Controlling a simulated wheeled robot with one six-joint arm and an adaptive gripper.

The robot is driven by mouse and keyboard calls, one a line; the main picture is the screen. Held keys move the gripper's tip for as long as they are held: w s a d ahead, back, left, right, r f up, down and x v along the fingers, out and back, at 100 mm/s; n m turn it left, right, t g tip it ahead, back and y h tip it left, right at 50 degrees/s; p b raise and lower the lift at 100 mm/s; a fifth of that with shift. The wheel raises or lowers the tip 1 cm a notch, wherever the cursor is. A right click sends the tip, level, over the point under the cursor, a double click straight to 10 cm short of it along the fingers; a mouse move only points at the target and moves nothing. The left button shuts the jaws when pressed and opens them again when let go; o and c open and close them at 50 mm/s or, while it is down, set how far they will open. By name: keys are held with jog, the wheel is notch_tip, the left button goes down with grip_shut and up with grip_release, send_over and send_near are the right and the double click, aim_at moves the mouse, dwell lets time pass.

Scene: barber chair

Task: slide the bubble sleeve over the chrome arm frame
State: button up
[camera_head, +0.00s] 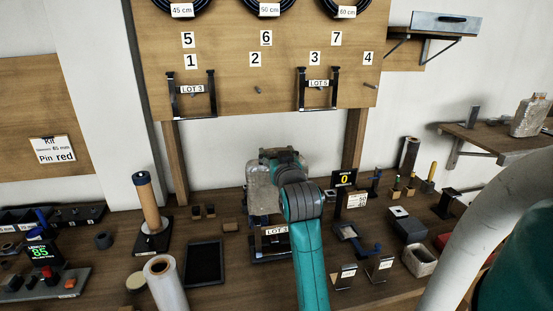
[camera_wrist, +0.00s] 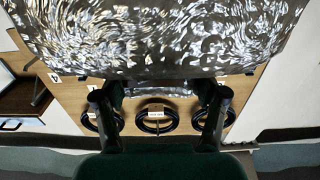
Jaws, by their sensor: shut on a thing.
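My gripper (camera_head: 280,158) is shut on the silvery, crinkled bubble sleeve (camera_head: 261,190). The sleeve hangs upright over the middle of the bench, partly hidden by my wrist. Directly below it stands a dark frame with a LOT label (camera_head: 272,254). I cannot tell whether the sleeve is around this frame or only above it. In the wrist view the sleeve (camera_wrist: 165,40) fills the top, and my two fingers (camera_wrist: 158,92) reach its near edge. Two similar frames hang on the board, LOT 3 (camera_head: 210,95) and LOT 5 (camera_head: 302,90).
A second wrapped silvery item (camera_head: 530,115) stands on the right shelf (camera_head: 492,137). A display reading 0 (camera_head: 344,180) and small fixtures crowd the right.

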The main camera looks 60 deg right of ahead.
aim_at(279, 211)
jog(key=shift+f, duration=9.05)
jog(key=o, duration=1.1)
jog(key=shift+c, duration=0.2)
jog(key=shift+s+a, duration=0.1)
jog(key=v, duration=1.1)
jog(key=shift+s+a, duration=0.2)
jog(key=shift+a, duration=0.1)
